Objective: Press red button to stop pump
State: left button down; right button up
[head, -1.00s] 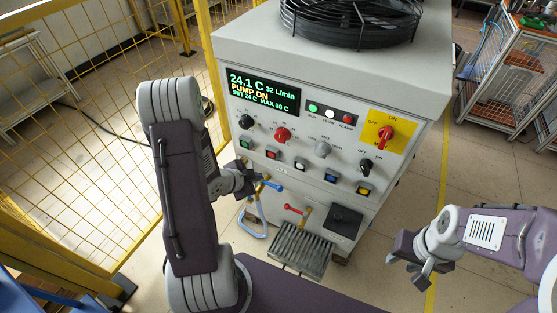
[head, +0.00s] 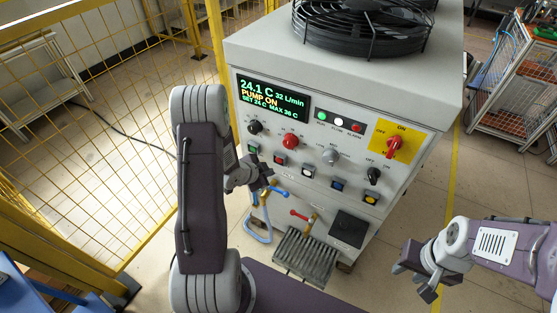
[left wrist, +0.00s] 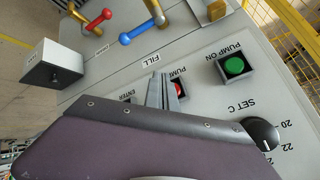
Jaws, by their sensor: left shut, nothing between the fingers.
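The control cabinet's red button (head: 281,160) sits second from the left in the lower button row, right of the green PUMP ON button (head: 253,148). My left gripper (head: 270,181) is shut and empty, just below and slightly left of the red button in the head view. In the left wrist view, its fingers (left wrist: 162,88) partly cover the red button (left wrist: 180,90); I cannot tell whether they touch it. The display (head: 271,97) reads PUMP ON. My right gripper (head: 413,281) is open and empty, away from the cabinet at the right.
A red rotary knob (head: 291,141) sits above the button row. A white button (head: 308,171) is right of the red one. Blue-handled (head: 276,191) and red-handled (head: 299,215) valves stick out below. A yellow mesh fence (head: 100,150) stands at the left.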

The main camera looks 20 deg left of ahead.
aim_at(280, 160)
pick_arm(q)
jog(key=shift+w+d, duration=0.1)
jog(key=shift+w, duration=1.25)
jog(key=shift+w, duration=0.15)
dwell(0.9)
jog(key=shift+w+p, duration=0.25)
jog(key=shift+p, duration=0.05)
jog(key=shift+w, duration=0.5)
dwell(0.8)
jog(key=shift+s, duration=0.85)
